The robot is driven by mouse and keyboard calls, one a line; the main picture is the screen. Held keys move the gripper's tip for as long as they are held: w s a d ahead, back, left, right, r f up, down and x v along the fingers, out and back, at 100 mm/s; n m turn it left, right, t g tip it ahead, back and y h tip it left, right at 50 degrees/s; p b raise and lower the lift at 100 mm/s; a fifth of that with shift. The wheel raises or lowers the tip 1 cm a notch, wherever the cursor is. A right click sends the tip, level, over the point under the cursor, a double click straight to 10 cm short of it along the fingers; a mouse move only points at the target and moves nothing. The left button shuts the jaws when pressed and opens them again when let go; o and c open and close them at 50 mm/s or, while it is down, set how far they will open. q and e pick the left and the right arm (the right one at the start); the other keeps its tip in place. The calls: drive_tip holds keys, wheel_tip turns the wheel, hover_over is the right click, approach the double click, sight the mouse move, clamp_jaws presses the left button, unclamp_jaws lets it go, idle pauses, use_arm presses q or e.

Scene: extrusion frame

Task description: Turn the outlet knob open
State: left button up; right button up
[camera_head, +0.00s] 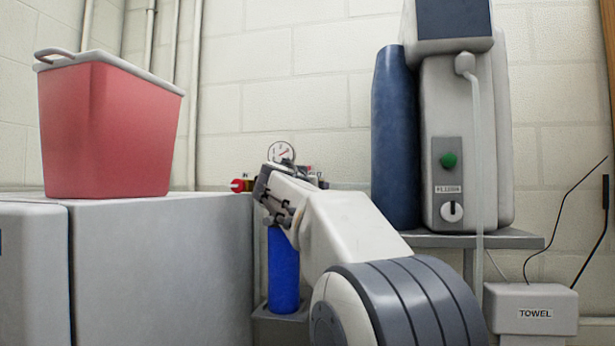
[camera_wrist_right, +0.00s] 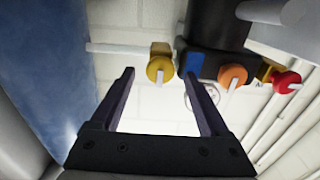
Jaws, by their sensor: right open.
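In the right wrist view a yellow round knob (camera_wrist_right: 160,69) with a pale handle bar sits on a brass fitting, on the pipe running left. An orange knob (camera_wrist_right: 232,75) and a red knob (camera_wrist_right: 286,82) are to its right. No label is readable there. In the head view the red knob (camera_head: 237,185) stands beside the gauge (camera_head: 281,152), with a small "IN" label near it. My right gripper (camera_wrist_right: 159,74) is open and empty, its fingers pointing toward the yellow knob; contact cannot be told. In the head view my right gripper (camera_head: 272,195) hides most of the valve assembly. My left gripper is out of view.
A grey cabinet (camera_head: 160,265) with a red bin (camera_head: 110,130) is at left. A white machine (camera_head: 445,150) and blue tank (camera_head: 396,140) stand on a shelf at right, above a towel box (camera_head: 530,312).

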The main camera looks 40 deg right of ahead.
drive_tip(key=shift+p+x, duration=0.35)
drive_tip(key=shift+x, duration=0.8)
clamp_jaws()
